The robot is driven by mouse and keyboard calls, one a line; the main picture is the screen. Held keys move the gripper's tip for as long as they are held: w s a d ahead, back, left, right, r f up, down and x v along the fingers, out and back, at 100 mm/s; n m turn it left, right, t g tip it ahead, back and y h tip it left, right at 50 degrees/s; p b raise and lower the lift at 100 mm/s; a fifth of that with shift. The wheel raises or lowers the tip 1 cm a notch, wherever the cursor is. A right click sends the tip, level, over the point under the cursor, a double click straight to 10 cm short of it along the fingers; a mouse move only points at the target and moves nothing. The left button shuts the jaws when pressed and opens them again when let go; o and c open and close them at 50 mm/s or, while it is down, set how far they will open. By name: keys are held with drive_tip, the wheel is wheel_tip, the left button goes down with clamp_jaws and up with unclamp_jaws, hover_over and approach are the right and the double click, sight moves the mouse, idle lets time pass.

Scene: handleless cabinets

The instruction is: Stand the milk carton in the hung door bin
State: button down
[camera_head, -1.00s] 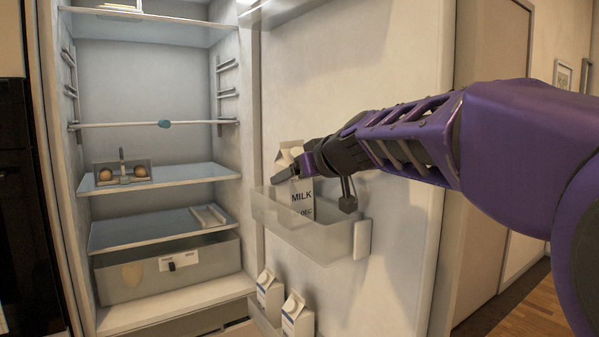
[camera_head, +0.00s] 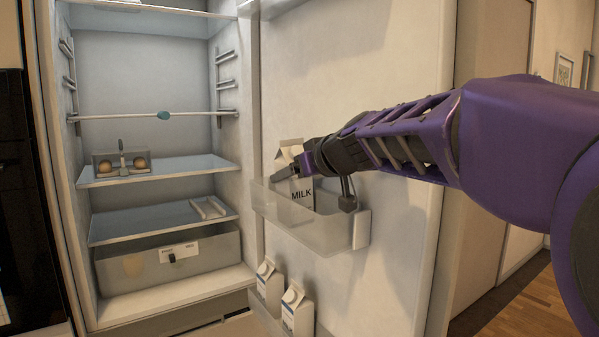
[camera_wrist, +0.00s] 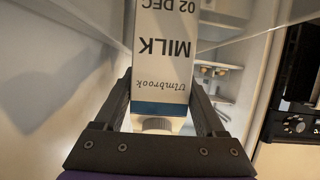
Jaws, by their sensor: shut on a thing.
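The milk carton (camera_head: 301,195) is upright in the head view, its lower part inside the hung door bin (camera_head: 310,230) on the open fridge door. Its gabled top shows above the bin's rim. My gripper (camera_head: 290,172) is shut on the carton near its top. In the wrist view the carton (camera_wrist: 163,50) sits between my two fingers (camera_wrist: 163,100), with its printed face and cap end toward the camera. The bin's frosted front partly veils the carton. I cannot tell whether its base touches the bin floor.
Two more cartons (camera_head: 297,312) stand in a lower door bin (camera_head: 264,312). The fridge's shelves (camera_head: 160,170) are at the left, with an egg holder (camera_head: 122,165) on one. The bin has free room right of the carton.

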drive_tip(key=shift+f, duration=0.4)
